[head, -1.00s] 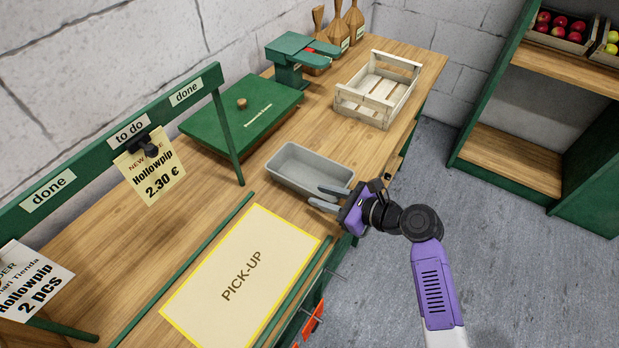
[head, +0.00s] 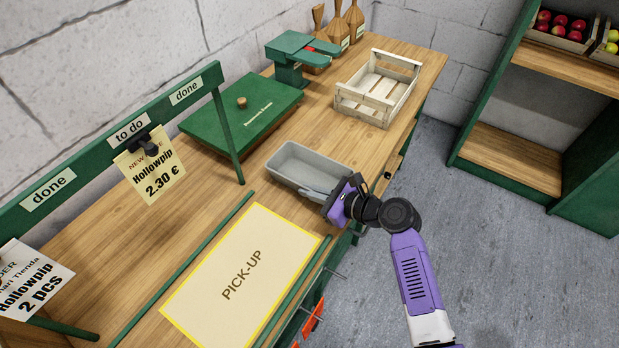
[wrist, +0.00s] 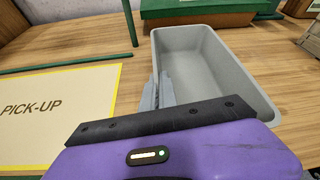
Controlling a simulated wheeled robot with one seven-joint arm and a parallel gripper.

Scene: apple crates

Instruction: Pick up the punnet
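The punnet (head: 283,170) is an empty grey open tray on the wooden bench, just beyond the PICK-UP mat (head: 203,297). My gripper (head: 313,193) is at its near right end, low by the rim. In the wrist view the punnet (wrist: 238,75) lies right of centre. There the grey fingers of my gripper (wrist: 158,92) are close together at its left wall, one outside and one inside. They look shut on that wall. The lower fingertips are partly hidden. The punnet appears to rest flat on the bench.
A green lidded box (head: 240,125) stands behind the punnet, with a green post (head: 228,140) beside it. A slatted wooden crate (head: 362,103) is farther right. A green rail (head: 295,292) runs along the mat's near side. The sign frame (head: 95,150) stands at left.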

